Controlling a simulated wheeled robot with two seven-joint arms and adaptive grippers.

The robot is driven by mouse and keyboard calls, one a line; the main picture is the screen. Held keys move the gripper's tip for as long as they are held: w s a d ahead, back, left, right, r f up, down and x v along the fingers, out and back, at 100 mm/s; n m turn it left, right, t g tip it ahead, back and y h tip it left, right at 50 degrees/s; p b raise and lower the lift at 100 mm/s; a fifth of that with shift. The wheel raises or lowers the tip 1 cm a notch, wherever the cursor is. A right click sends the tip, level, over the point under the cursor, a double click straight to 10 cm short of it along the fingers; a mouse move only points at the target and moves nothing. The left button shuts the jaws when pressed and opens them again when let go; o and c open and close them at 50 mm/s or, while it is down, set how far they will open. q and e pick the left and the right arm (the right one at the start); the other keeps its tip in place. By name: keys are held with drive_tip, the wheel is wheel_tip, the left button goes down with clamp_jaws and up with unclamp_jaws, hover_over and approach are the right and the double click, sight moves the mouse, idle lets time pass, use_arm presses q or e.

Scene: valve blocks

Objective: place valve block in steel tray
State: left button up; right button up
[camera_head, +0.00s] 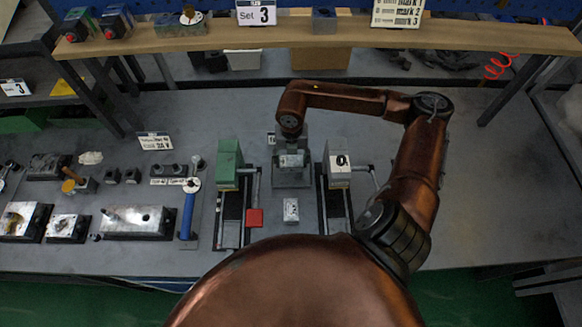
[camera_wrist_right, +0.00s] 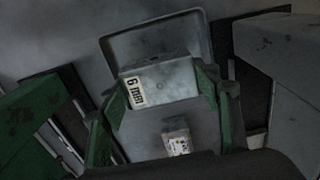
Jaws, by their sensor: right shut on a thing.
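My right gripper (camera_head: 291,158) hangs over the grey steel tray (camera_head: 291,182) in the middle of the bench. In the right wrist view its two fingers (camera_wrist_right: 165,90) are shut on a grey valve block (camera_wrist_right: 175,78) with a white "6 mm" label. The block covers part of the tray (camera_wrist_right: 150,36), whose far rim shows beyond it. I cannot tell whether the block touches the tray floor. A second small block with a pale marked face (camera_head: 291,210) stands on the bench in front of the tray; it also shows in the wrist view (camera_wrist_right: 178,138). My left gripper is not in view.
A green-topped fixture (camera_head: 229,165) stands left of the tray and a grey-topped one (camera_head: 338,168) right of it, both close. A red block (camera_head: 255,217) lies by the green fixture. Tools and metal blocks fill the left bench. A wooden shelf (camera_head: 330,33) crosses the back.

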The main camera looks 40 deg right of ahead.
sight(291, 168)
drive_tip(key=shift+f, duration=2)
drive_tip(key=shift+f, duration=0.1)
drive_tip(key=o, duration=1.7)
drive_tip(key=shift+f, duration=0.1)
wheel_tip(291, 168, up, 12)
drive_tip(key=shift+r, duration=0.2)
